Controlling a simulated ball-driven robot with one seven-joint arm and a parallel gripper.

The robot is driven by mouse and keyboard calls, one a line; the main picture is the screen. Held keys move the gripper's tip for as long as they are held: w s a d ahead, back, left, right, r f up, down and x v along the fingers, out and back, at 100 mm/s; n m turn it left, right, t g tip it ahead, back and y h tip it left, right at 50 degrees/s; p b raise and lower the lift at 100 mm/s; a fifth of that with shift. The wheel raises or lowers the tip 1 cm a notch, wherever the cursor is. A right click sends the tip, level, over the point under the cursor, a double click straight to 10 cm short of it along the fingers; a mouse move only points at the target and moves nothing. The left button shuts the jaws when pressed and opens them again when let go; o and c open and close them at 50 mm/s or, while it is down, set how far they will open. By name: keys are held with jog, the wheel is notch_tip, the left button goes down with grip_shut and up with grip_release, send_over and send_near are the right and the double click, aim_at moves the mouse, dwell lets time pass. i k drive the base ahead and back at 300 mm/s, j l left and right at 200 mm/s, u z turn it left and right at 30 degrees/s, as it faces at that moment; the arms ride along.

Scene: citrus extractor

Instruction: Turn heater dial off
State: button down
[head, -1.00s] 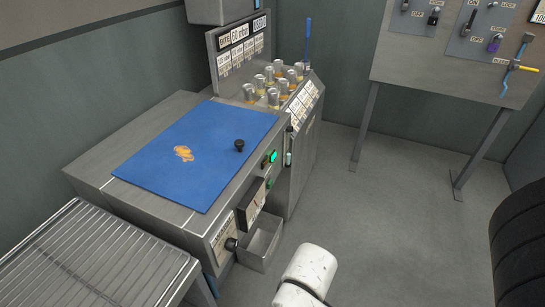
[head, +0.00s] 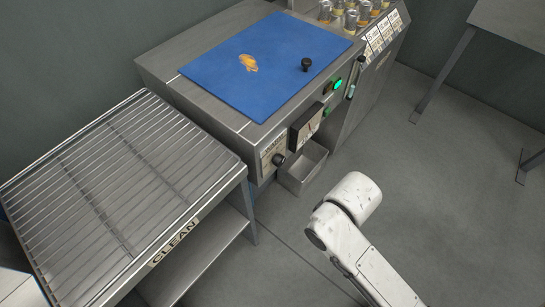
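A round black dial (head: 278,159) sits low on the front panel of the steel citrus extractor (head: 205,95), beside a labelled plate (head: 270,148). I cannot read its setting or the label at this size. A dark boxed gauge (head: 306,124) is to its right, and a lit green button (head: 337,84) is farther right and higher. My white arm is at the lower right, in front of the machine and apart from it. My gripper is not in view.
A blue lid (head: 262,65) with a black knob (head: 306,64) tops the machine. An open metal bin (head: 303,168) juts out below the gauge. A wire rack table marked CLEAN (head: 120,190) stands at the left.

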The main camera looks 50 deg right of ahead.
aim_at(278, 159)
jog(key=k+l+u, duration=0.1)
jog(key=l+u, duration=0.15)
jog(key=k+l+u, duration=0.2)
jog(key=l, duration=0.2)
jog(key=k+l+u, duration=0.25)
jog(key=i+l, duration=0.1)
